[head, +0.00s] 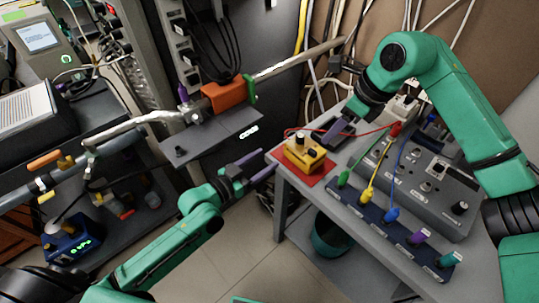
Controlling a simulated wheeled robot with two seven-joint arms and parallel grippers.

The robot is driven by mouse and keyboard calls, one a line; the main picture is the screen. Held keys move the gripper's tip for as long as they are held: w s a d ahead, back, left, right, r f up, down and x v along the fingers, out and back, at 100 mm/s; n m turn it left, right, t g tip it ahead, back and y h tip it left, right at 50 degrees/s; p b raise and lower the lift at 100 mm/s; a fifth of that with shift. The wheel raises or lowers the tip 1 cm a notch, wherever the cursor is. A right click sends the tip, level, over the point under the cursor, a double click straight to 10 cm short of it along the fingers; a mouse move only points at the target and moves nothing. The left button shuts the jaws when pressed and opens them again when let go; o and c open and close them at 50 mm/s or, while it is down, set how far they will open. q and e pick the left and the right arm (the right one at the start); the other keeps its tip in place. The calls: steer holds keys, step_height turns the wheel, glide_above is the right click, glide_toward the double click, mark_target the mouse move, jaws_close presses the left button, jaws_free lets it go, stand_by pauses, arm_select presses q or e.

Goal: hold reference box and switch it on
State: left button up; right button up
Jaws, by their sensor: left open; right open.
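The reference box is probably the small yellow box (304,152) with dark knobs, standing on a red mat (317,176) at the left corner of the grey table. My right gripper (331,133) is just behind and to the right of the yellow box, open, with nothing seen between its fingers. I cannot tell whether it touches the box. My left gripper (262,166) is open and empty, to the left of the box and beyond the table's edge, its fingers pointing towards the box. The switch on the box is too small to make out.
A grey panel (432,180) with knobs and sockets stands on the table, with a blue strip (392,228) of coloured plugs in front. Red, yellow and blue cables loop near the box. A dark shelf (215,138) with an orange block (221,95) is at the left.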

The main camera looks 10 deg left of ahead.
mark_target(307, 137)
arm_select(q)
step_height(307, 137, up, 4)
steer(key=d+h, duration=0.1)
steer(key=d, duration=0.2)
steer(key=shift+m, duration=0.3)
steer(key=x, duration=1.3)
steer(key=shift+w+d+r, duration=0.15)
steer(key=shift+d+r, duration=0.05)
jaws_close()
steer(key=shift+f, duration=0.1)
stand_by(2.1)
